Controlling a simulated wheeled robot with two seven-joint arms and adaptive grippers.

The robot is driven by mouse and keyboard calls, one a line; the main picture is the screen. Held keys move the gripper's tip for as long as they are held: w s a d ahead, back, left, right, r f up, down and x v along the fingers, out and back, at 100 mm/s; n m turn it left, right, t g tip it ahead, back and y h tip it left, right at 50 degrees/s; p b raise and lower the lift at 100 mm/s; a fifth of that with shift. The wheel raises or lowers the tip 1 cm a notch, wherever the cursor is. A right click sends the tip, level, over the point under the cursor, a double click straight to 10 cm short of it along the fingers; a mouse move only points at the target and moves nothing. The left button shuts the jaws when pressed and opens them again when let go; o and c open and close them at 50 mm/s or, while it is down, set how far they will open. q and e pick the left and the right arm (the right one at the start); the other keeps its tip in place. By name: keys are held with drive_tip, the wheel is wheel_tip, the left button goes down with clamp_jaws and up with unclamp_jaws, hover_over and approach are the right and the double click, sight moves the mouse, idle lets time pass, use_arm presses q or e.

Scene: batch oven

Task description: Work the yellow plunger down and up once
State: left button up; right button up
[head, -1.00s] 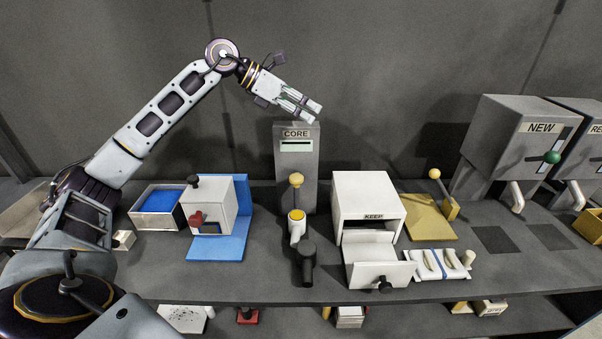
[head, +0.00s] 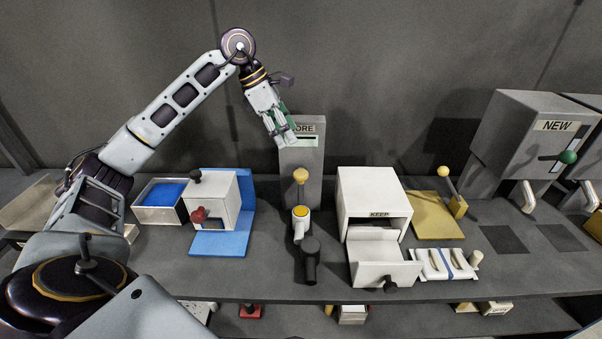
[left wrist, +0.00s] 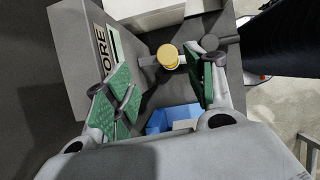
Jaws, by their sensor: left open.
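The yellow plunger (head: 300,175) is a pale yellow knob above a white body with an orange-yellow ring. It stands upright in front of the grey CORE box (head: 303,180). In the left wrist view the yellow knob (left wrist: 168,55) shows beyond the fingers, in the gap between their green pads. My left gripper (head: 282,139) is open and empty, pointing down in front of the CORE box's upper part. It is above the plunger and apart from it. My right gripper is not in view.
A white box with a red knob (head: 198,215) on a blue base is to the left. Bare worktop lies between.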

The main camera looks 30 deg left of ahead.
sight(301, 172)
use_arm(q)
drive_tip(key=shift+s+a+f+m+g, duration=0.3)
drive_tip(key=shift+s+m, duration=0.1)
drive_tip(key=shift+s, duration=0.1)
drive_tip(key=shift+p+x, duration=0.7)
drive_tip(key=shift+x, duration=6.2)
drive_tip(key=shift+w+a, duration=0.1)
drive_tip(key=shift+c, duration=0.2)
clamp_jaws()
